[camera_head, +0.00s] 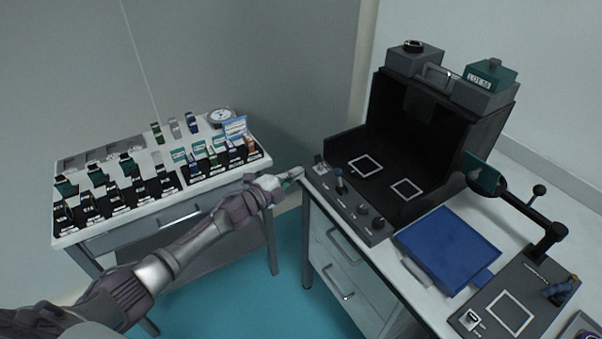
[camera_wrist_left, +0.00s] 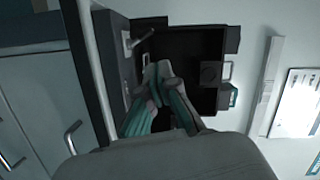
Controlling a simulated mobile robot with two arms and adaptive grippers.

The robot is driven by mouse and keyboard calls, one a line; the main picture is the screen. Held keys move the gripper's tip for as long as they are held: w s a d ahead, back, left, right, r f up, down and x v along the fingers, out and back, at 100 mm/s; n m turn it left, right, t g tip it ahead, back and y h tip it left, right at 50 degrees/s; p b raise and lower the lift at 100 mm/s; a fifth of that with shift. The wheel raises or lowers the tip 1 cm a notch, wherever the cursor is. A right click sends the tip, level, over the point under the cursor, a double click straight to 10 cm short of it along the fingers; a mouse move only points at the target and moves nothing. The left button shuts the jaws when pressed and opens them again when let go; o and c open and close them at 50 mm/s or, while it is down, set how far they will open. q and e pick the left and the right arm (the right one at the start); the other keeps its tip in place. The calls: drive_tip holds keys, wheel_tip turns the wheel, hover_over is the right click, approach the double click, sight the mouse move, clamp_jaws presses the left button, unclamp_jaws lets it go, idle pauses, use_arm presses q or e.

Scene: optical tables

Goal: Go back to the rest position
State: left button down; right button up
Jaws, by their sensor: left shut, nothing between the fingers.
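My left arm reaches in from the lower left in the head view. My left gripper (camera_head: 292,177) is shut and empty, beside the near left corner of the right-hand table. In the left wrist view the left gripper (camera_wrist_left: 158,70) shows with its fingers together, in front of the black open box. My right gripper is in neither view.
A black open box (camera_head: 420,135) with a knob panel (camera_head: 352,205) stands on the right-hand table, near a blue pad (camera_head: 447,249). A white table (camera_head: 90,237) with several small holders stands at left. Teal floor (camera_head: 240,300) lies clear between.

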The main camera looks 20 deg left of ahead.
use_arm(q)
drive_tip(key=s+a+f+n+g+y, duration=0.15)
drive_tip(key=s+f+n, duration=0.25)
drive_tip(key=s+f, duration=0.55)
drive_tip(key=s+a+f+n+g+y, duration=0.1)
drive_tip(key=s+f+n+g+y, duration=0.4)
drive_tip(key=f, duration=0.8)
drive_tip(key=s+a+f+n, duration=0.1)
drive_tip(key=s+f+n, duration=0.2)
drive_tip(key=s+f, duration=0.75)
drive_tip(key=s+d+f+n+g, duration=0.1)
drive_tip(key=s+f, duration=0.4)
drive_tip(key=s, duration=0.7)
drive_tip(key=s+d+f+n+g, duration=0.2)
drive_tip(key=s+f+n+g, duration=0.1)
drive_tip(key=s, duration=0.9)
drive_tip(key=s+d+f+n+g, duration=0.1)
drive_tip(key=s+f+n+g, duration=0.1)
drive_tip(key=s+f+g, duration=0.2)
drive_tip(key=s+f+y, duration=0.1)
drive_tip(key=s+f, duration=0.2)
drive_tip(key=s, duration=0.5)
drive_tip(key=shift+d, duration=0.4)
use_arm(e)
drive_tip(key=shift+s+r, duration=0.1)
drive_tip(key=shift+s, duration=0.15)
use_arm(q)
drive_tip(key=shift+w+f, duration=0.1)
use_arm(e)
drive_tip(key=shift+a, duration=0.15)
